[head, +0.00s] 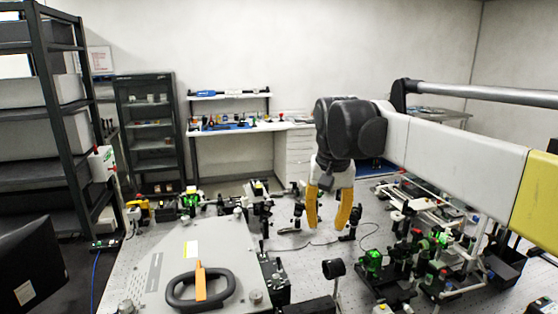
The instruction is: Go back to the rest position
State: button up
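My gripper (327,210) hangs from the end of my arm, right of the picture's middle, pointing down over the optical bench (300,262). Its two yellow-orange fingers are spread apart with a clear gap between them, and nothing shows in the gap. The fingertips appear above the bench surface, near small black optic mounts; the exact height cannot be told. My arm reaches in from the right edge.
A grey box (180,262) with a black ring handle (201,290) and an orange piece stands front left. Optics with green parts (372,262) crowd the right. Dark shelves (60,150) stand left, a white workbench (245,128) behind. A monitor (30,270) is front left.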

jog(key=s+d+f+t+b, duration=0.2)
jog(key=s+d+f+b, duration=0.1)
jog(key=s+f, duration=0.6)
jog(key=s+d+f+n+t+b, duration=0.1)
jog(key=s+d+f+t+b, duration=0.2)
jog(key=s+f, duration=0.6)
jog(key=s+d, duration=0.2)
jog(key=s, duration=0.2)
jog(key=shift+s+f+n, duration=0.15)
jog(key=shift+f+n, duration=0.05)
jog(key=shift+n, duration=0.1)
jog(key=shift+d, duration=0.1)
